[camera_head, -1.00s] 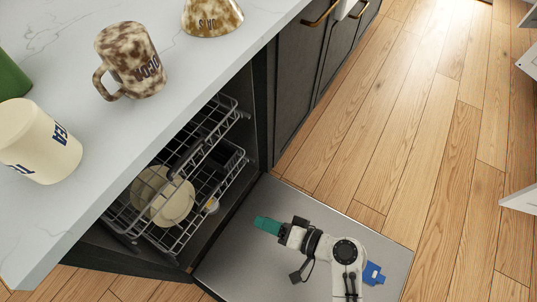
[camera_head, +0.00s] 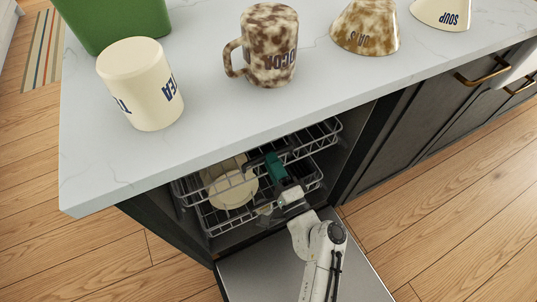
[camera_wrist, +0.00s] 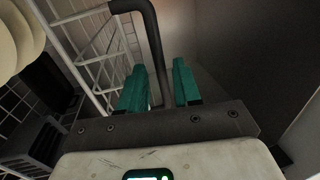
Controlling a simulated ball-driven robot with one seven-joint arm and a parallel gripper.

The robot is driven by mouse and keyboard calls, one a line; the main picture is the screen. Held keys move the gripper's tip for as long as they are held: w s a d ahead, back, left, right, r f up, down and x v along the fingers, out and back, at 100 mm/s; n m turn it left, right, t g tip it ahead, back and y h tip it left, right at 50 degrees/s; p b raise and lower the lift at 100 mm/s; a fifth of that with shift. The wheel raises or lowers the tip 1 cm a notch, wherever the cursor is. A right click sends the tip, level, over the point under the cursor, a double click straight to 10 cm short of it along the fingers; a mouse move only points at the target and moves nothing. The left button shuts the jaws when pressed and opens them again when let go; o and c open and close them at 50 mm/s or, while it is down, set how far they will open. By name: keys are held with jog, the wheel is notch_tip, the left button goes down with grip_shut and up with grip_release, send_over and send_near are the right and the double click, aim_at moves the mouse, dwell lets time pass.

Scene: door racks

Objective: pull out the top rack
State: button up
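The top rack (camera_head: 312,148) is a grey wire rack inside the open dishwasher under the counter. My gripper (camera_head: 272,166), with teal fingers, is at the rack's front rail in the head view. In the wrist view, my gripper (camera_wrist: 160,88) is open, with a gap between its fingers. A thick dark grey bar (camera_wrist: 152,40) bends and runs down into that gap. I cannot tell whether either finger touches it. White rack wires (camera_wrist: 88,50) show to its left. The gripper and arm hide part of the rack's front.
The lower rack (camera_head: 222,220) holds pale plates (camera_head: 232,190). The dishwasher door (camera_head: 260,275) lies open below. The counter (camera_head: 215,125) overhangs the racks and carries a cream canister (camera_head: 143,88), a brown mottled mug (camera_head: 272,48) and bowls. Wood floor is clear at right.

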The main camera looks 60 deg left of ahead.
jog(key=shift+x, duration=1.6)
grip_shut()
